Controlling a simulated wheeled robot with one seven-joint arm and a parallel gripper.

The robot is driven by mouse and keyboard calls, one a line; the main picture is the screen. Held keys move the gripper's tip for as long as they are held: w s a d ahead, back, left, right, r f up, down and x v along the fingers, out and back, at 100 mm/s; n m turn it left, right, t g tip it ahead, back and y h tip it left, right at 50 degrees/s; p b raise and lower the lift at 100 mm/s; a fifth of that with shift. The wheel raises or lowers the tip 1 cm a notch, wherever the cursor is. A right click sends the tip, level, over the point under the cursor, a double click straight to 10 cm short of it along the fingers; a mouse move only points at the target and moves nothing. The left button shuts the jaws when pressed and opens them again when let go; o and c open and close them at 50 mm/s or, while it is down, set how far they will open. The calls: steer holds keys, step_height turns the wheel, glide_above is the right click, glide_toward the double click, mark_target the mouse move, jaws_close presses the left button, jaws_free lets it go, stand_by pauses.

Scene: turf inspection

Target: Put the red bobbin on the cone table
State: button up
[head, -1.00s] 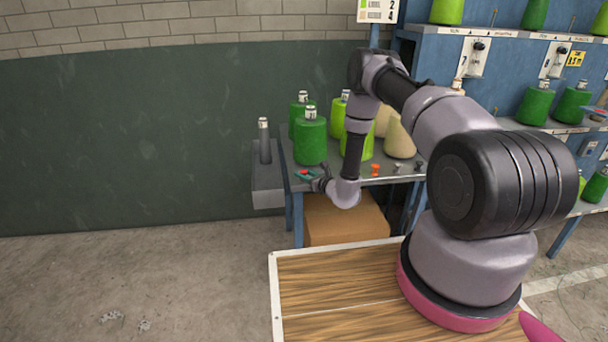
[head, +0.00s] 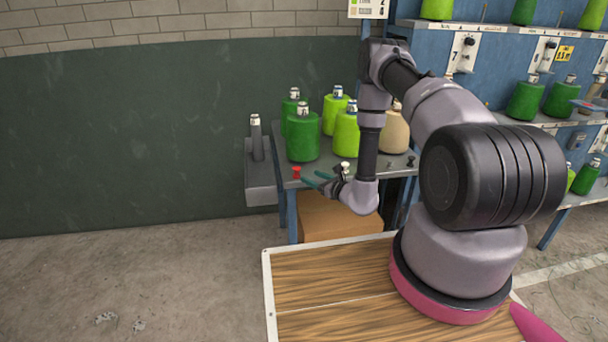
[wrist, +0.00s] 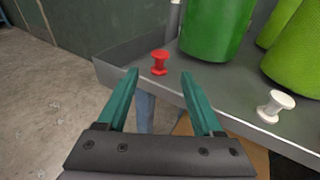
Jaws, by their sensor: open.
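The red bobbin (head: 297,172) stands upright on the grey cone table (head: 400,172), close to its front left corner. In the wrist view the red bobbin (wrist: 159,62) is just beyond my fingertips, centred between them with a gap on both sides. My gripper (wrist: 160,74) has teal fingers spread wide with nothing between them. In the head view my gripper (head: 313,178) is just right of the red bobbin, low at the table's front edge. The table top (wrist: 232,98) also shows in the wrist view.
Green cones (head: 302,138) and a beige cone (head: 394,132) stand behind. A grey post (head: 256,138) is at the left. A cardboard box (head: 325,215) sits underneath. Floor to the left is clear.

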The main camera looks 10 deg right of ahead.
steer(key=s+a+r+n+g+y, duration=0.2)
steer(key=a+r+n+g+y, duration=0.15)
steer(key=r, duration=0.55)
steer(key=s+a+r+n+g+y, duration=0.2)
steer(key=a+r+n, duration=0.15)
steer(key=r, duration=0.55)
steer(key=s+a+r+n+g+y, duration=0.1)
steer(key=a+r+n+g+y, duration=0.15)
steer(key=r+n, duration=0.45)
steer(key=s+r+n+g+h, duration=0.3)
steer(key=s+r+n+g, duration=0.25)
steer(key=s+r, duration=0.7)
steer(key=s+d+r+n+t+h, duration=0.6)
steer(key=s+d+r+h, duration=0.4)
steer(key=s+d+r, duration=0.2)
steer(key=s+d, duration=0.2)
steer(key=d, duration=0.1)
steer(key=shift+s+r+h, duration=0.15)
steer(key=shift+r+h, duration=0.2)
steer(key=shift+h, duration=0.05)
steer(key=shift+n+t, duration=0.25)
